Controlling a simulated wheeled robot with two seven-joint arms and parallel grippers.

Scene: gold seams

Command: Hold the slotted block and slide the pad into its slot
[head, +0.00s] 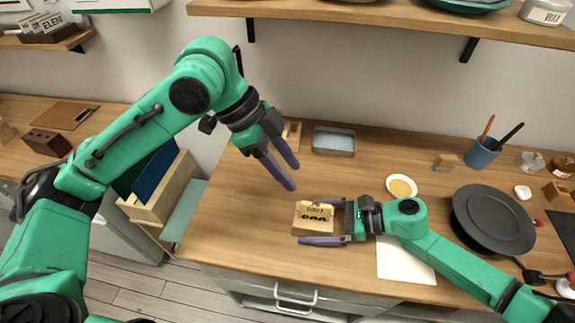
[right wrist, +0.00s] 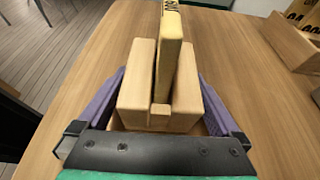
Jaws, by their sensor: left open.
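The slotted wooden block (head: 312,225) stands on the table near its front edge. The fingers of my right gripper (head: 322,221) lie along two opposite sides of it. In the right wrist view the block (right wrist: 138,88) fills the space between the purple fingers. The pale yellow pad (right wrist: 168,62) stands on edge in the slot and rises well above the block's top. How deep it sits is hard to tell. In the head view the pad (head: 316,206) shows on top of the block. My left gripper (head: 294,178) is open and empty, above and behind the block.
A grey tray (head: 334,141) stands at the back. A blue cup (head: 482,153) holds brushes. The table left of the block is clear.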

